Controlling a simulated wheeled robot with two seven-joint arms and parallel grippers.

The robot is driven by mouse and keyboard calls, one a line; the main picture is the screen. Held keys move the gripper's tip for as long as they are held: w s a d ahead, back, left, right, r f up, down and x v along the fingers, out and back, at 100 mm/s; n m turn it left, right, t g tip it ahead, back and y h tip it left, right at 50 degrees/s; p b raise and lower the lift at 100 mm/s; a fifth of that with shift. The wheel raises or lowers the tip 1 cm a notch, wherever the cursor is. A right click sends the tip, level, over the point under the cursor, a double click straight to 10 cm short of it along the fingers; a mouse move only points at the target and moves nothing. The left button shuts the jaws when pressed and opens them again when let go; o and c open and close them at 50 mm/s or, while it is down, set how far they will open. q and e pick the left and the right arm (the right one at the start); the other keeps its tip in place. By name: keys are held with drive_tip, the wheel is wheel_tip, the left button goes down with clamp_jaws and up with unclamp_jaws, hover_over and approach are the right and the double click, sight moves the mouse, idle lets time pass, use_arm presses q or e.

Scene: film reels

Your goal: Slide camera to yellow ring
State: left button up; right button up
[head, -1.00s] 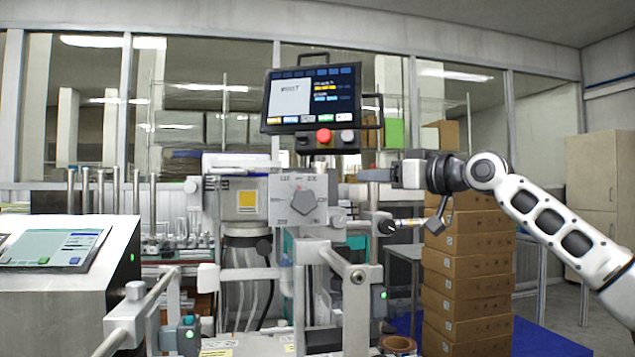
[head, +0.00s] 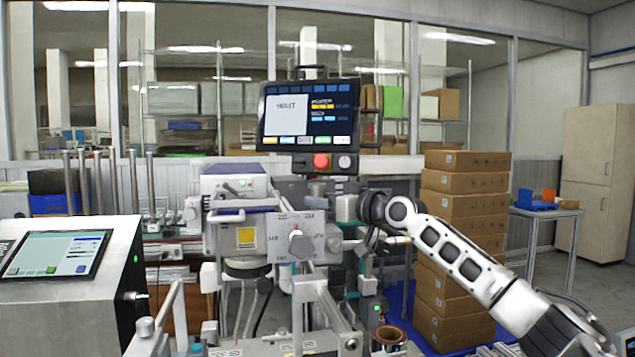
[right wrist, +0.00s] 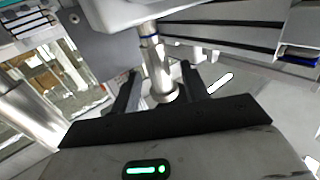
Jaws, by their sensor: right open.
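The machine's grey head unit (head: 235,238), with a yellow square label, stands in the middle of the head view. A dial plate with a knob (head: 300,244) is at its right. I cannot tell which part is the camera, and I cannot make out a yellow ring. My right gripper (head: 348,208) is beside the dial plate's right side, its fingers hard to see there. In the right wrist view its two black fingers (right wrist: 160,82) are apart, with a shiny metal post (right wrist: 157,62) between them. Contact cannot be told. My left gripper is out of view.
A monitor (head: 309,115) with a red button below it stands above the machine. A slanted touch panel (head: 55,255) is at the left. Stacked cardboard boxes (head: 465,185) stand behind my right arm. Metal rails and posts fill the front.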

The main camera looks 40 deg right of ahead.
sight(322, 214)
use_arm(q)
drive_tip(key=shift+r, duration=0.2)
use_arm(e)
drive_tip(key=shift+w+a, duration=0.1)
drive_tip(key=shift+w, duration=1.1)
clamp_jaws()
drive_tip(key=shift+f, duration=0.5)
wheel_tip(322, 214, down, 2)
drive_tip(key=shift+f+b, duration=0.15)
drive_tip(key=shift+b, duration=1)
unclamp_jaws()
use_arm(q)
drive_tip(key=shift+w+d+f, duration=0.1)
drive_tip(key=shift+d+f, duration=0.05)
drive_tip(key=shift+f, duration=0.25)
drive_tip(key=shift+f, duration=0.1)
use_arm(e)
drive_tip(key=shift+s, duration=0.1)
